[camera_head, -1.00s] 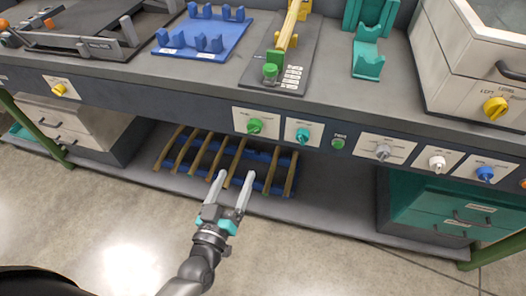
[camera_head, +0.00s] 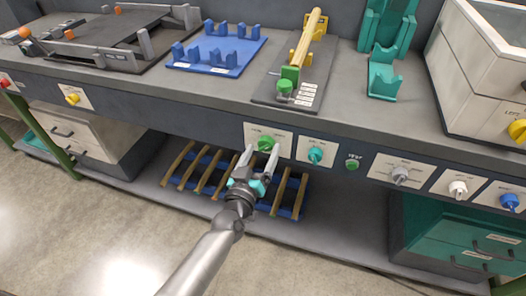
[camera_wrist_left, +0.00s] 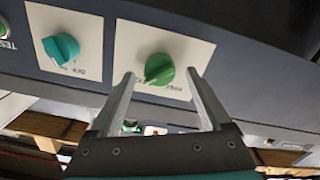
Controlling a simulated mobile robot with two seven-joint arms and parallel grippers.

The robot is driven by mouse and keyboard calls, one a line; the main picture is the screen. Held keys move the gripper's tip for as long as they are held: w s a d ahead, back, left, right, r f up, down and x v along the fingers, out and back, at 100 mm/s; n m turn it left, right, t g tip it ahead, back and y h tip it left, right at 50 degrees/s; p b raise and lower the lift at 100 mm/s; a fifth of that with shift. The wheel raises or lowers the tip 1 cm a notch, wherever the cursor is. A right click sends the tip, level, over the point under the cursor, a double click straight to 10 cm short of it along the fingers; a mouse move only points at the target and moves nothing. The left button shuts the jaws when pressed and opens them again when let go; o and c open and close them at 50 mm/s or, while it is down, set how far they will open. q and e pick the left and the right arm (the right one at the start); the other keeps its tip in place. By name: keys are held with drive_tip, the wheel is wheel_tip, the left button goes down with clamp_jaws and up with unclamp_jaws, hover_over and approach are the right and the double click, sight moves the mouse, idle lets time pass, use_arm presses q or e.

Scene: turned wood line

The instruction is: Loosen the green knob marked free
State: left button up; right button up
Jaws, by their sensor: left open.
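A green knob (camera_head: 265,143) sits on a white plate on the bench's front panel. It also shows in the left wrist view (camera_wrist_left: 159,69), with small lettering beside it that I cannot read surely. My left gripper (camera_head: 261,153) is open just in front of this knob. In the left wrist view its fingertips (camera_wrist_left: 160,76) stand on either side of the knob, apart from it as far as I can see. A second green knob (camera_head: 285,87) is on the yellow-armed fixture on the bench top, beside small labels too small to read. My right gripper is not in view.
A teal knob (camera_head: 316,154) and a green button (camera_head: 352,163) are to the right on the panel, then grey (camera_head: 400,174), white (camera_head: 458,188) and blue knobs (camera_head: 510,201). A slatted blue rack (camera_head: 292,205) lies on the shelf below. The floor in front is clear.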

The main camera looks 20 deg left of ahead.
use_arm(q)
drive_tip(key=shift+w, duration=0.7)
clamp_jaws()
idle(0.3)
